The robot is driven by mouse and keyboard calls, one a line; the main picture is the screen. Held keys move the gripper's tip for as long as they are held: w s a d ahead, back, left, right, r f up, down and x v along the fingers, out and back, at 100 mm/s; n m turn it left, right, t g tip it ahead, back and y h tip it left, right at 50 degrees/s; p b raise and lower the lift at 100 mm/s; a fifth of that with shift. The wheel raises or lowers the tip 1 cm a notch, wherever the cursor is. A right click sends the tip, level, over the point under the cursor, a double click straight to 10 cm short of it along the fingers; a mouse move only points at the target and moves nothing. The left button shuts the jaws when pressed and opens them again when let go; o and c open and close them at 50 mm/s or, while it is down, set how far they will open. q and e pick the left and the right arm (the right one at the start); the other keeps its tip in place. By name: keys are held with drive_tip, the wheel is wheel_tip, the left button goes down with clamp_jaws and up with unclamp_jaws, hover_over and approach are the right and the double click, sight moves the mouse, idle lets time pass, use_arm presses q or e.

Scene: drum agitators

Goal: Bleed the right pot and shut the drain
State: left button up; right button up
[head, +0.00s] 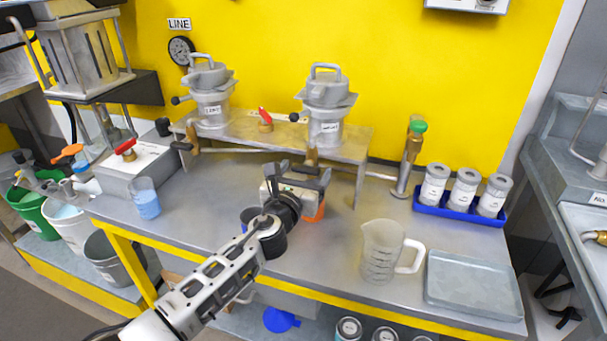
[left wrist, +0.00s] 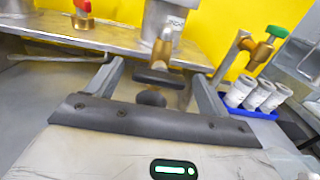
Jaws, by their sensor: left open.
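The right pot (head: 325,118) is a grey lidded pot with a label, standing on the raised metal shelf (head: 350,145). Its brass drain valve (head: 312,155) hangs below the shelf front. In the left wrist view the valve (left wrist: 162,52) carries a dark crossbar handle (left wrist: 158,78), with a round dark knob (left wrist: 150,98) nearer the palm. My left gripper (head: 305,172) is open under the shelf; in the wrist view its fingers (left wrist: 157,76) stand either side of the handle, apparently not closed on it. An orange container (head: 316,212) below is mostly hidden by the gripper.
The left pot (head: 212,107) stands on the same shelf, with a red-handled valve (head: 265,118) between the pots. A clear jug (head: 382,252), grey tray (head: 470,285) and blue rack (head: 440,208) of cans are right. A blue-filled beaker (head: 146,203) is left.

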use_arm(q)
drive_tip(key=c, duration=1)
drive_tip(key=n+b, duration=0.1)
drive_tip(key=n, duration=0.3)
drive_tip(key=shift+f+n, duration=0.1)
drive_tip(key=shift+n, duration=0.3)
drive_tip(key=n, duration=0.4)
drive_tip(key=shift+a+f+n+b, duration=0.1)
drive_tip(key=shift+n+b, duration=0.2)
drive_tip(key=shift+b, duration=0.05)
drive_tip(key=n, duration=0.4)
drive_tip(key=shift+b, duration=0.3)
drive_tip(key=shift+n, duration=2.3)
